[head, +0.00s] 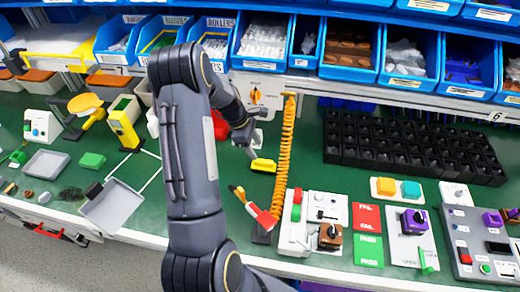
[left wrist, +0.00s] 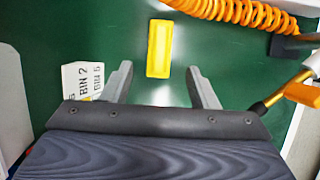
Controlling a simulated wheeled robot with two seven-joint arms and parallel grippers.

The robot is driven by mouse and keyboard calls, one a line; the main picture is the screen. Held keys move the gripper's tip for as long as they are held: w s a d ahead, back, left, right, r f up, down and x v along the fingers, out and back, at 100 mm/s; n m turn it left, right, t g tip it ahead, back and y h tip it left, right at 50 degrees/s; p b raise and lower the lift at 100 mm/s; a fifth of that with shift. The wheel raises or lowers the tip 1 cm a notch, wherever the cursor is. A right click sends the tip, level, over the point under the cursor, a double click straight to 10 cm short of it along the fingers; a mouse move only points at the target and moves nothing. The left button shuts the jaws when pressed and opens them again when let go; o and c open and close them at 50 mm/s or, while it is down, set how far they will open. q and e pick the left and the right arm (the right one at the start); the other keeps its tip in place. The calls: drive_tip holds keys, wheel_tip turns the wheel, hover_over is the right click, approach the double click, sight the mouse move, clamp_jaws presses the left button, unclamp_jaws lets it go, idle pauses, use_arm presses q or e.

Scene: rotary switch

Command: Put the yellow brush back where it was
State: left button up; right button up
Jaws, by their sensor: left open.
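The yellow brush (head: 263,165) lies on the green bench top, left of the orange coiled hose. In the left wrist view the yellow brush (left wrist: 159,48) shows as a plain yellow block just beyond my fingertips. My left gripper (head: 252,140) is above the bench beside it, partly hidden by my own forearm. In the left wrist view its fingers (left wrist: 160,82) are spread, with only green bench between them. The brush lies roughly in line with the gap and is not held. Its bristles cannot be made out. My right gripper is not in view.
The orange coiled hose (head: 285,150) hangs right of the brush, with a red-handled tool (head: 260,215) below. A white label block (left wrist: 83,80) stands near my left finger. A black grid tray (head: 415,145) and switch panels stand right. Blue bins (head: 350,72) line the back.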

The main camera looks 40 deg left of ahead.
use_arm(q)
drive_tip(key=s+d+r+m+t+p, duration=0.1)
drive_tip(key=s+d+r+m, duration=0.2)
drive_tip(key=d+r+m, duration=0.5)
drive_tip(key=s+d+r+m+t, duration=0.1)
drive_tip(key=s+d+r, duration=0.25)
drive_tip(key=r, duration=0.75)
drive_tip(key=s+d+r+m, duration=0.1)
drive_tip(key=s+d+m, duration=0.4)
drive_tip(key=s, duration=0.3)
drive_tip(key=s+d+r+m+t, duration=0.1)
drive_tip(key=s+d+r+m, duration=0.1)
drive_tip(key=s+d+m, duration=0.4)
drive_tip(key=shift+s+m, duration=0.95)
drive_tip(key=shift+m, duration=0.15)
